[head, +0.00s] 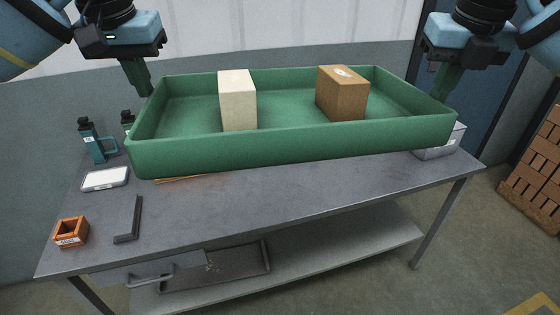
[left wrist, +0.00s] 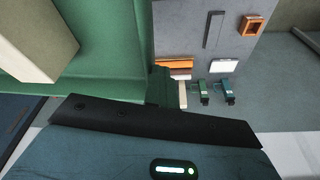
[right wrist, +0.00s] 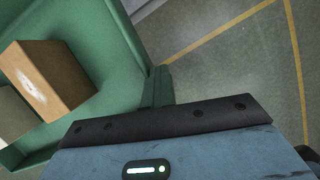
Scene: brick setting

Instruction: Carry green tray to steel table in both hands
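The green tray (head: 290,140) is level, above the back part of the grey steel table (head: 230,210). It carries a cream block (head: 238,100) and a brown block (head: 342,93), both upright and apart. My left gripper (head: 145,88) is shut on the tray's left end wall. My right gripper (head: 438,92) is shut on its right end wall. The left wrist view shows the tray (left wrist: 110,50) well above the table (left wrist: 205,35). In the right wrist view the tray wall (right wrist: 125,55) stands over floor. The tray hides much of the tabletop.
A grey box (head: 440,141) sits at the right end. The front middle is bare. A brick stack (head: 535,165) stands right.

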